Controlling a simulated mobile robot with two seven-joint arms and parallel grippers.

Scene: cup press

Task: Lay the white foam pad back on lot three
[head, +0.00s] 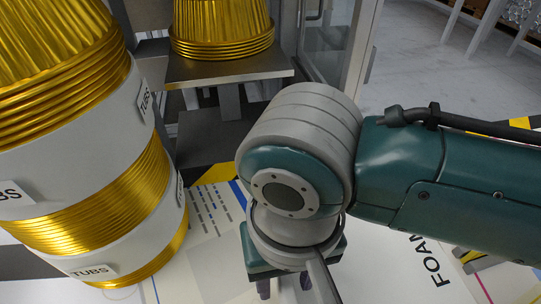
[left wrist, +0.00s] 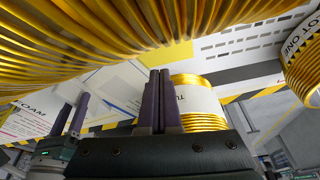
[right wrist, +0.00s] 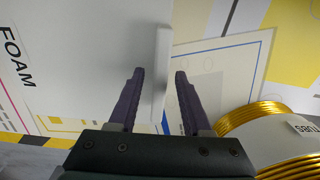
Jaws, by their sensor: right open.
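A thin white slab, which looks like the foam pad (right wrist: 161,75), shows edge-on in the right wrist view. It lies between the lines of my right gripper's open fingers (right wrist: 158,100), with gaps on both sides. In the head view my right gripper (head: 284,287) is low at the bottom centre, partly hidden by its own wrist. My left gripper (left wrist: 163,100) shows only in the left wrist view, its fingers together with nothing seen between them. A gold and white stack marked LOT ONE (left wrist: 302,45) is at the right there. No label for lot three is readable.
A large gold stack with white TUBS bands (head: 75,190) fills the left of the head view. Another gold stack (head: 222,28) stands on a grey press plate (head: 225,68) behind. A white surface marked FOAM (head: 395,265) lies under my right arm.

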